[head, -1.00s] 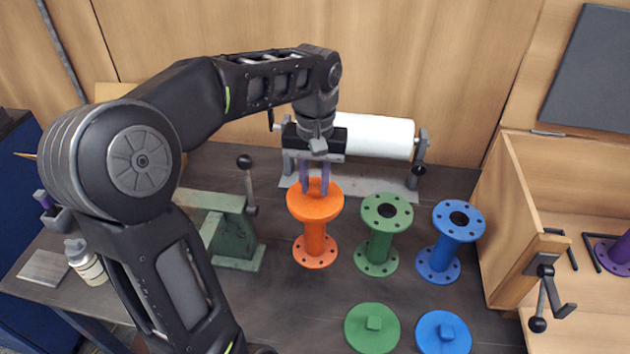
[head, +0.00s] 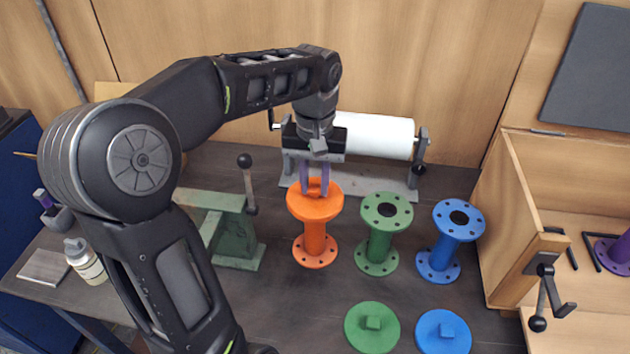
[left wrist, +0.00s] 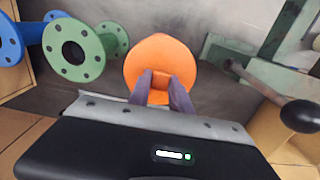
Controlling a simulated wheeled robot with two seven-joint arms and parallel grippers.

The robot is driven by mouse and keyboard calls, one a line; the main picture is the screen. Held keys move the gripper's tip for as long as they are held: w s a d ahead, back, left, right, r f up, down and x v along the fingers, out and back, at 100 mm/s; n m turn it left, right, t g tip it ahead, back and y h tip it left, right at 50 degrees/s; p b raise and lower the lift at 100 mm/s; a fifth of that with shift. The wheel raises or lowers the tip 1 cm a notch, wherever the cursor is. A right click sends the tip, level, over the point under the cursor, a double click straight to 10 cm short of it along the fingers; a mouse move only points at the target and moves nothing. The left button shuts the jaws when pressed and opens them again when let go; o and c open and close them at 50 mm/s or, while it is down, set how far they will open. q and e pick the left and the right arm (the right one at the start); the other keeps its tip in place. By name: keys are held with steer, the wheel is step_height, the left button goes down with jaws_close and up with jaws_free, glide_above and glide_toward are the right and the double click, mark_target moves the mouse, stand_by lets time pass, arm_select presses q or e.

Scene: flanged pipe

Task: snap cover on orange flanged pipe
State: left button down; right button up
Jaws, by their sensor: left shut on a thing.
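The orange flanged pipe (head: 315,241) stands upright on the bench. An orange cover (head: 322,208) lies over its top flange, and no open bore shows there. In the left wrist view the cover (left wrist: 146,56) is a plain orange disc with a square knob (left wrist: 159,92). My left gripper (head: 314,189) reaches down from above and is shut on the cover's knob, its purple fingers on either side. Whether the cover is fully seated on the flange cannot be told. My right gripper is not in view.
A green flanged pipe (head: 380,238) and a blue one (head: 445,243) stand uncovered to the right. A green cover (head: 372,341) and a blue cover (head: 442,336) lie in front. A green vise (head: 234,237) stands left; a white roll (head: 375,137) is behind.

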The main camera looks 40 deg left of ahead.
mark_target(315, 187)
arm_select(q)
steer(key=shift+f, duration=0.35)
stand_by(0.8)
steer(key=c, duration=1.1)
jaws_free()
steer(key=shift+o, duration=0.4)
steer(key=o, duration=0.4)
steer(key=shift+r, duration=0.1)
steer(key=shift+r+p, duration=1.05)
steer(key=shift+r, duration=1.65)
